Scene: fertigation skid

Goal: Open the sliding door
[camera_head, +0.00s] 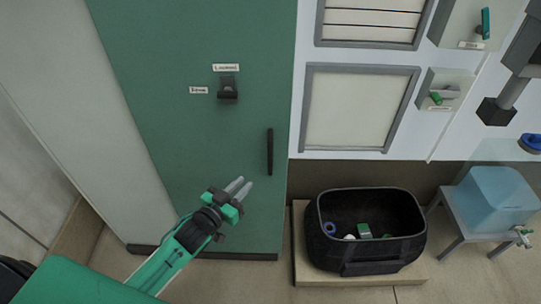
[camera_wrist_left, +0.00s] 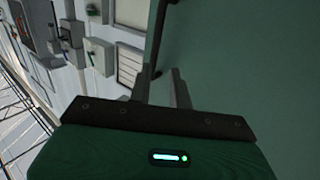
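A tall green sliding door (camera_head: 185,130) fills the left middle of the head view. A black vertical bar handle (camera_head: 270,151) sits near its right edge. A small dark latch-like fitting (camera_head: 228,88) is higher up, beside two small labels. My left gripper (camera_head: 240,187) is in front of the door, below and left of the handle, apart from it. In the left wrist view, its two grey fingers (camera_wrist_left: 160,90) are spread with nothing between them. The green panel (camera_wrist_left: 240,60) fills the right of that view. My right gripper is not in view.
A black open bin (camera_head: 365,255) with small items stands on a low platform right of the door. A blue translucent container (camera_head: 492,198) rests on a grey stand further right. Framed panels (camera_head: 358,107) and green-handled boxes line the white wall above.

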